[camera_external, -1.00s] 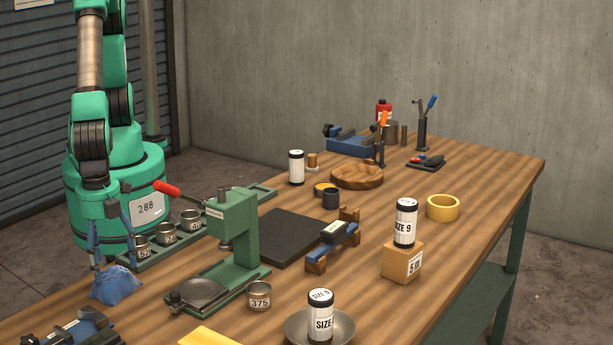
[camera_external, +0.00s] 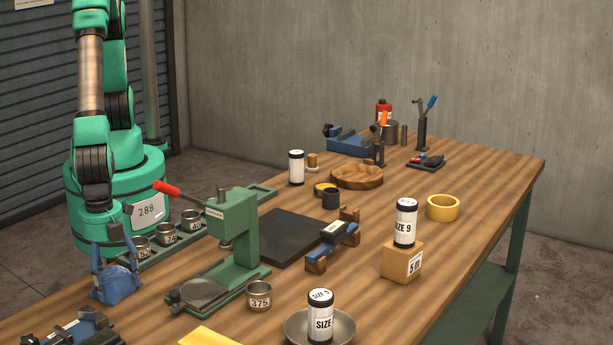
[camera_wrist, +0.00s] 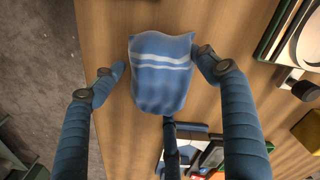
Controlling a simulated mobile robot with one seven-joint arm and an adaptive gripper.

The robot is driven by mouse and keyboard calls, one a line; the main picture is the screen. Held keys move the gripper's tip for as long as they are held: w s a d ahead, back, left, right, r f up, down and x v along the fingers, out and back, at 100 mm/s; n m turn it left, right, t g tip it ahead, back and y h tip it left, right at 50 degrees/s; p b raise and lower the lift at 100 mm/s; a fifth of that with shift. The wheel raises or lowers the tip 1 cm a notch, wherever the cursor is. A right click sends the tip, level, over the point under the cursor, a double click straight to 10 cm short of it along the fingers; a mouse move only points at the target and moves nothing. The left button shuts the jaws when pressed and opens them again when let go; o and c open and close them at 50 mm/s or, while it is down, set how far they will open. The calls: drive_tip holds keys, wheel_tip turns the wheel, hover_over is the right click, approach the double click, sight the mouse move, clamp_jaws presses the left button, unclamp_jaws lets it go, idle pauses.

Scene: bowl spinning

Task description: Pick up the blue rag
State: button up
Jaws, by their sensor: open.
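The blue rag (camera_external: 118,285) is a crumpled heap on the wooden table at the near left. In the wrist view the rag (camera_wrist: 160,75) shows two white stripes across it. My gripper (camera_external: 116,277) is low over the rag, pointing down. In the wrist view my gripper (camera_wrist: 158,70) is open, with one blue finger to the left of the rag and one to its right. The right finger is very close to the rag's edge; whether it touches cannot be told. A third finger comes up from below, at the rag's lower edge.
The green press (camera_external: 236,235) stands right of the rag. A green rack with numbered cups (camera_external: 167,233) lies behind it. A dark and blue tool (camera_external: 78,329) is close in front. The table's left edge is near the rag in the wrist view.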

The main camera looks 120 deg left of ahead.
sight(111, 273)
drive_tip(key=shift+c, duration=0.5)
drive_tip(key=c, duration=1.2)
drive_tip(key=shift+r, duration=0.1)
wheel_tip(111, 273, up, 10)
drive_tip(key=shift+f+p, duration=0.1)
drive_tip(key=shift+p, duration=0.7)
